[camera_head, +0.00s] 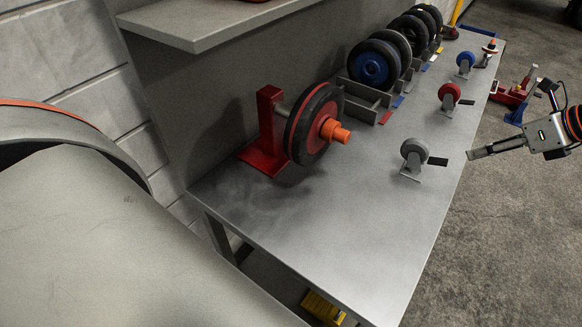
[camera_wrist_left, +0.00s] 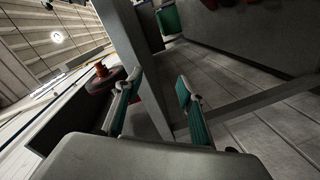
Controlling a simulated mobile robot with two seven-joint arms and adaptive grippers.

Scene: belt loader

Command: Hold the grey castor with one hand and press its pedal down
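The grey castor (camera_head: 414,152) stands on the grey workbench near its right edge, nearest of a row of castors. A small dark flat piece (camera_head: 438,161) lies at its right side; I cannot tell whether this is its pedal. My right gripper (camera_head: 476,153) comes in from the right, with a finger pointing at the castor, a short gap from it and not touching. Its finger opening is not clear from this side. My left gripper (camera_wrist_left: 158,82) shows only in the left wrist view, open, its teal-padded fingers apart with nothing held between them.
A red castor (camera_head: 449,94) and a blue castor (camera_head: 465,62) stand farther back. A large wheel (camera_head: 314,124) sits on a red stand (camera_head: 268,130) to the left. Several wheels stand in a rack behind. A red jack (camera_head: 512,94) is on the floor. The bench (camera_head: 350,235) is clear in front.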

